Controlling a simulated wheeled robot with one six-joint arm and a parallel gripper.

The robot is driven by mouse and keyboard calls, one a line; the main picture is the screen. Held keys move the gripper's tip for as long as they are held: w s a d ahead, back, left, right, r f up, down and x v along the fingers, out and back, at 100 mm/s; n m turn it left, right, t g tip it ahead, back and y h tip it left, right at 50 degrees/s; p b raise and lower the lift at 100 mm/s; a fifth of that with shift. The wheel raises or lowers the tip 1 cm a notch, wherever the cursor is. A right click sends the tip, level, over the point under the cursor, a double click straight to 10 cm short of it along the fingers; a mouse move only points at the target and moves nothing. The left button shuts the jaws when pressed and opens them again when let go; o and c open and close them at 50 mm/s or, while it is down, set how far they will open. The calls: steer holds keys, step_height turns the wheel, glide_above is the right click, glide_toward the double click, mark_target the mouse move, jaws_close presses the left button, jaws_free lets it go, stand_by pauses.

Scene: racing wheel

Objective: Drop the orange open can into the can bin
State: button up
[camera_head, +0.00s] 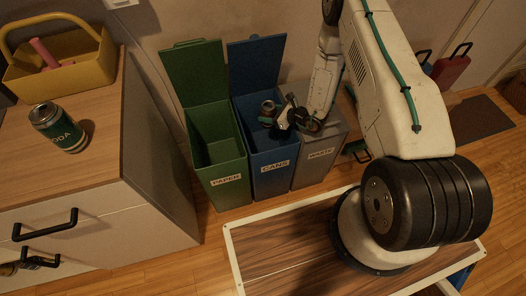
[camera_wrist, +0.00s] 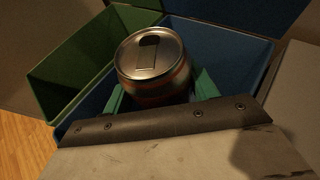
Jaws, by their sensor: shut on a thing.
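A can with a silver lid and an orange-brown band (camera_wrist: 155,72) is held between the green fingers of my gripper (camera_wrist: 162,93). A dark opening shows in its lid. In the head view the can (camera_head: 267,109) is upright above the open mouth of the blue bin labelled CANS (camera_head: 274,175), and my gripper (camera_head: 276,114) reaches it from the right. My gripper is shut on the can. The can's lower part is hidden in the wrist view.
The open green PAPER bin (camera_head: 222,180) stands left of the blue bin, and the grey WASTE bin (camera_head: 320,165) stands right. A green soda can (camera_head: 58,128) and a yellow basket (camera_head: 60,65) sit on the wooden cabinet (camera_head: 110,140).

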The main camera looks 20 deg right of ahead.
steer(key=shift+f, duration=0.75)
steer(key=o, duration=1)
steer(key=v, duration=0.8)
steer(key=shift+a, duration=0.1)
